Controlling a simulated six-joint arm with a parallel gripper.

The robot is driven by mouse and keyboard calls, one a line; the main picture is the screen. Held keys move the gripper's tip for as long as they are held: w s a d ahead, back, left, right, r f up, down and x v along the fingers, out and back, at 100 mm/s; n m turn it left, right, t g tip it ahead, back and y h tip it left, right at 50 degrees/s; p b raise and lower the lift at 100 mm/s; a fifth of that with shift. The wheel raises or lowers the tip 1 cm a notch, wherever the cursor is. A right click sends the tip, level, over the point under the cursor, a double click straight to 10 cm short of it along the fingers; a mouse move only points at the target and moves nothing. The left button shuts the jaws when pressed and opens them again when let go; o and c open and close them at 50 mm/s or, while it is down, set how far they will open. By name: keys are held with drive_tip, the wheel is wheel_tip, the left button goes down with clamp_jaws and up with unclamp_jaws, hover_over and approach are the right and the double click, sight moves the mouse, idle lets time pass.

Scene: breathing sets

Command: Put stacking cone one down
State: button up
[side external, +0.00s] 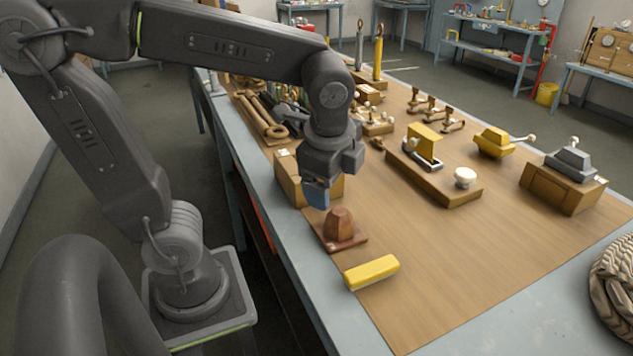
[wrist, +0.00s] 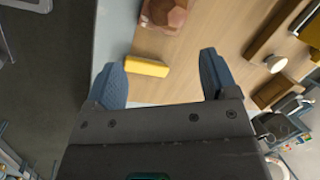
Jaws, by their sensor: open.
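A reddish-brown faceted cone (side external: 340,222) stands upright on a flat brown square base (side external: 352,242) near the board's left edge. I cannot tell whether it is one cone or several nested. The cone (wrist: 166,14) also shows at the top edge of the wrist view, partly cut off. My gripper (side external: 316,196) is above and slightly left of the cone, apart from it. Its blue fingers are spread with nothing between them, as the wrist view (wrist: 162,66) shows.
A yellow block (side external: 372,272) lies just in front of the cone's base. A wooden box (side external: 290,180) stands close behind my gripper. A wooden stand with a white knob (side external: 465,177) is to the right. The board (side external: 440,275) is clear at front right.

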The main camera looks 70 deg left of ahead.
drive_tip(key=s+n+t, duration=0.1)
drive_tip(key=n, duration=0.2)
drive_tip(key=s+n+t+h, duration=0.1)
drive_tip(key=s+n, duration=0.1)
drive_tip(key=n, duration=0.2)
drive_tip(key=s+n+t+h, duration=0.1)
drive_tip(key=s+n, duration=0.1)
drive_tip(key=n, duration=0.2)
drive_tip(key=shift+d+r+t, duration=0.15)
drive_tip(key=shift+r+t, duration=0.05)
drive_tip(key=shift+t, duration=0.2)
